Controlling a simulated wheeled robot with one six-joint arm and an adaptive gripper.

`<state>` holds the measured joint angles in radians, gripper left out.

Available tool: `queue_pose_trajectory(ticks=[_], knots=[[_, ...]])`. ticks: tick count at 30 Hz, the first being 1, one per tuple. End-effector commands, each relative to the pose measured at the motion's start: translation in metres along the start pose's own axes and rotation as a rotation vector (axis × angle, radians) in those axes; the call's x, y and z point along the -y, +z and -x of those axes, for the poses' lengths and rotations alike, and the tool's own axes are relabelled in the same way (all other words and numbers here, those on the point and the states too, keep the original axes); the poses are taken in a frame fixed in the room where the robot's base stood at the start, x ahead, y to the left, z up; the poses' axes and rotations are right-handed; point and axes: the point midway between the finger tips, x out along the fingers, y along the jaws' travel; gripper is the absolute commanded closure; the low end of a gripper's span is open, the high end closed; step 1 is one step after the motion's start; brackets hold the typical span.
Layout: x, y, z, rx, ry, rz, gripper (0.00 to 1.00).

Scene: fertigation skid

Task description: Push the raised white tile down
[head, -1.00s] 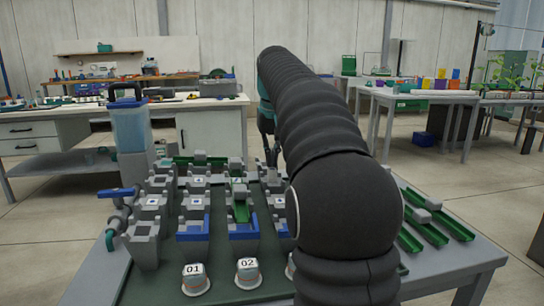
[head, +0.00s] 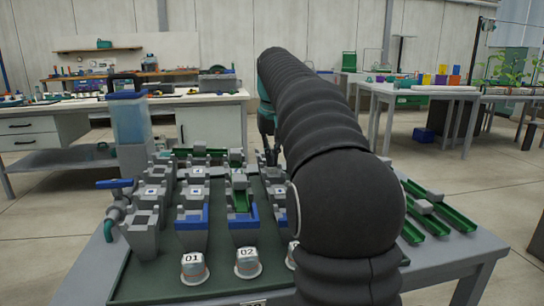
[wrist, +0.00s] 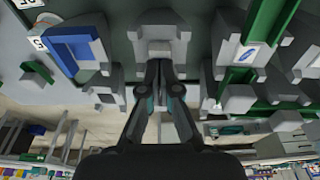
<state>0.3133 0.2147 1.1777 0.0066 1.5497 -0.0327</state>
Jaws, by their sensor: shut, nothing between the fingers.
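Small white tiles with dark or blue marks sit on the grey stepped blocks of the board; one shows in the head view (head: 152,192). In the wrist view a white tile with a blue mark (wrist: 247,53) is at the right, beside a green channel. I cannot tell which tile is raised. My gripper (wrist: 160,66) is shut and empty, its fingertips together at the near edge of a grey block (wrist: 160,35) in the middle of the wrist view. I cannot tell whether they touch it. In the head view my gripper (head: 271,160) is partly hidden behind my arm.
Grey blocks with blue and green channels crowd the dark green board (head: 150,285). A blue-topped clear tank (head: 130,120) stands at the left. White numbered cups (head: 247,263) line the front. Green trays (head: 430,218) lie at the right. My arm hides the board's right part.

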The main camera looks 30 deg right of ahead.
Motion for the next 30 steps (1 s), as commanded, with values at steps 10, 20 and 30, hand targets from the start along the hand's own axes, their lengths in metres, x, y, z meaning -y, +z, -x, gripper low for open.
queue_pose_trajectory(ticks=[10,20,30], knots=[[0.000,0.002,-0.010,-0.001,0.000,0.000,1.00],[0.000,0.002,-0.009,0.002,0.000,0.000,1.00],[0.000,-0.003,0.013,0.000,0.000,0.000,1.00]])
